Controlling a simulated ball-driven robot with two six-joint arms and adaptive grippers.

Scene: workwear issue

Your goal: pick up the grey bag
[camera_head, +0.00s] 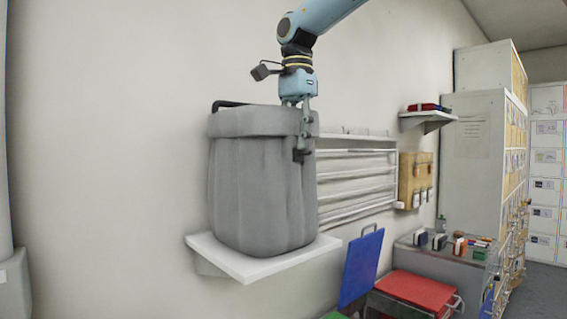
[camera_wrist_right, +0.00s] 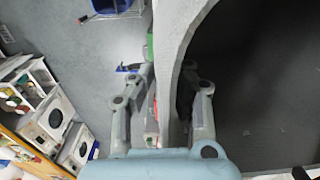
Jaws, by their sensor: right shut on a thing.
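The grey bag (camera_head: 258,190) is a tall, open-topped soft bag with a folded rim and a dark handle at its back edge. It stands upright on a small white wall shelf (camera_head: 255,267). My right gripper (camera_head: 301,140) comes down from above and is shut on the bag's right rim, one finger outside and one inside. In the right wrist view the bag's wall (camera_wrist_right: 180,70) runs between the two fingers (camera_wrist_right: 165,110), with the dark inside of the bag to the right. My left gripper is not in view.
A white slatted rack (camera_head: 355,185) is on the wall behind the bag. A small shelf (camera_head: 425,118) with a red item is farther right. Below right are a blue panel (camera_head: 361,268), a red-topped box (camera_head: 415,290) and a grey cabinet (camera_head: 445,262) with small items.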

